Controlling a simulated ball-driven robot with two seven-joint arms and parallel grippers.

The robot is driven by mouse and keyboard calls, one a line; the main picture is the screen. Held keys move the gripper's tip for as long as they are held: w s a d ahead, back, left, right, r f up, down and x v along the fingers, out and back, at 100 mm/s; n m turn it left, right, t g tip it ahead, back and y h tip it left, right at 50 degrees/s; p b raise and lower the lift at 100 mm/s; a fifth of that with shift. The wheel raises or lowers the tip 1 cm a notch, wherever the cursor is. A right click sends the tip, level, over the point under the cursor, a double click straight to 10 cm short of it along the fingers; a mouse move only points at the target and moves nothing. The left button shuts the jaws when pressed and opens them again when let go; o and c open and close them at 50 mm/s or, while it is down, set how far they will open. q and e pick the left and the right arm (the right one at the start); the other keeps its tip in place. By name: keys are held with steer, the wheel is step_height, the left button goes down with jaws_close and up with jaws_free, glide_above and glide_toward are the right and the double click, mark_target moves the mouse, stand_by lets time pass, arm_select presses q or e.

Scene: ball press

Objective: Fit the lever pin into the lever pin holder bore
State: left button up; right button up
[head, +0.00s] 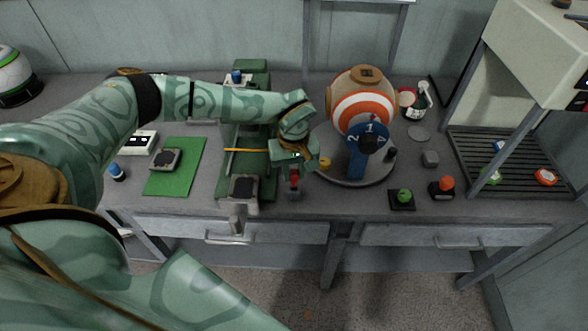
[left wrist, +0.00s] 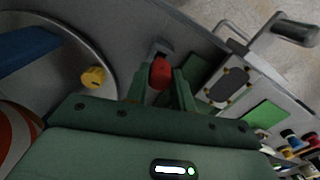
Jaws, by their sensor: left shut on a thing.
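My left gripper (head: 294,168) points down at the front middle of the bench, just right of the green press. It is shut on a red piece, taken as the lever pin (head: 294,181). The pin also shows between the two fingers in the left wrist view (left wrist: 161,73). A small grey block, probably the lever pin holder (head: 293,195), stands directly below the pin, and part of it shows beyond the fingers in the left wrist view (left wrist: 160,50). The bore is hidden, so I cannot tell whether the pin is inside it. My right gripper is not in view.
The round plate (head: 352,181) with the orange-and-white ball (head: 363,100) and blue numbered arm (head: 356,162) stands close right of my gripper. The green press (head: 256,185) is close left. A green mat (head: 180,185) lies farther left. Green and orange knobs stand at the right front.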

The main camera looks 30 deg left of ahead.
mark_target(294, 180)
arm_select(q)
steer(key=shift+f+b, duration=0.9)
steer(key=shift+f, duration=1)
steer(key=o, duration=1.1)
step_height(294, 180, up, 16)
steer(key=p, duration=0.3)
steer(key=shift+r, duration=0.15)
